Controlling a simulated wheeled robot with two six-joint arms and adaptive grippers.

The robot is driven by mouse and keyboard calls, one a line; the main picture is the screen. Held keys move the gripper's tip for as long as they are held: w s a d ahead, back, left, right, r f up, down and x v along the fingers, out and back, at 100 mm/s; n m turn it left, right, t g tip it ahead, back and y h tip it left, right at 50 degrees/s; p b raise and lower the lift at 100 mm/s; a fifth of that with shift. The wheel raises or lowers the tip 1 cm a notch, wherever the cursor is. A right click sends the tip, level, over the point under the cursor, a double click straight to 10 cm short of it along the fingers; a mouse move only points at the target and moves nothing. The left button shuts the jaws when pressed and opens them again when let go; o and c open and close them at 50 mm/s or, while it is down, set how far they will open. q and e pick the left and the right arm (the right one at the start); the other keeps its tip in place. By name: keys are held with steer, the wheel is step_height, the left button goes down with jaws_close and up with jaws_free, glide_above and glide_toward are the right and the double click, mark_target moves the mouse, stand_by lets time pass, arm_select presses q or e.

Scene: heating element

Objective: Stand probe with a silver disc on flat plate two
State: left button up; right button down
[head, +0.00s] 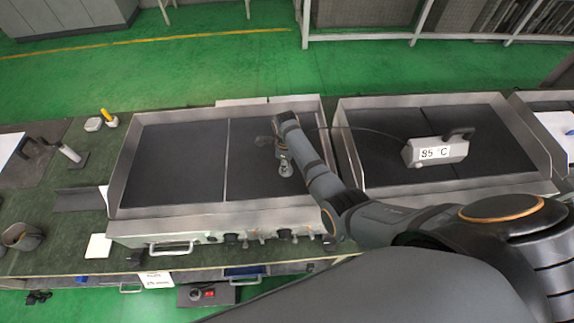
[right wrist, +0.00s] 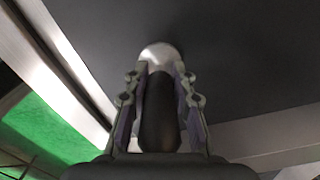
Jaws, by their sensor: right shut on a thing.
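My right gripper (head: 281,146) is over the right half of the left griddle (head: 262,187). It is shut on the probe (right wrist: 158,118), whose dark handle lies between the fingers in the right wrist view. The probe's silver disc (right wrist: 160,54) shows beyond the fingertips, at or close to the dark plate; I cannot tell whether it touches. In the head view the probe's lower end (head: 286,169) shows below the gripper. No label shows which plate is number two. My left gripper is not in view.
A meter reading 85 °C (head: 436,150) stands on the right griddle (head: 385,170), with a thin cable (head: 365,130) running toward my right gripper. The left griddle has raised metal walls. Its left half (head: 170,160) is clear. Small tools lie on the bench at left.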

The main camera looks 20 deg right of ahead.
steer(key=shift+a, duration=0.2)
steer(key=c, duration=1.6)
jaws_free()
steer(key=shift+a+f, duration=0.1)
steer(key=shift+f, duration=0.05)
steer(key=shift+o, duration=2.4)
steer(key=shift+r, duration=0.3)
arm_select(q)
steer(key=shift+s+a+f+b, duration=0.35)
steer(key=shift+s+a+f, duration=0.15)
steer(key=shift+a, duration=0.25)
arm_select(e)
step_height(320, 180, up, 12)
steer(key=shift+f, duration=0.1)
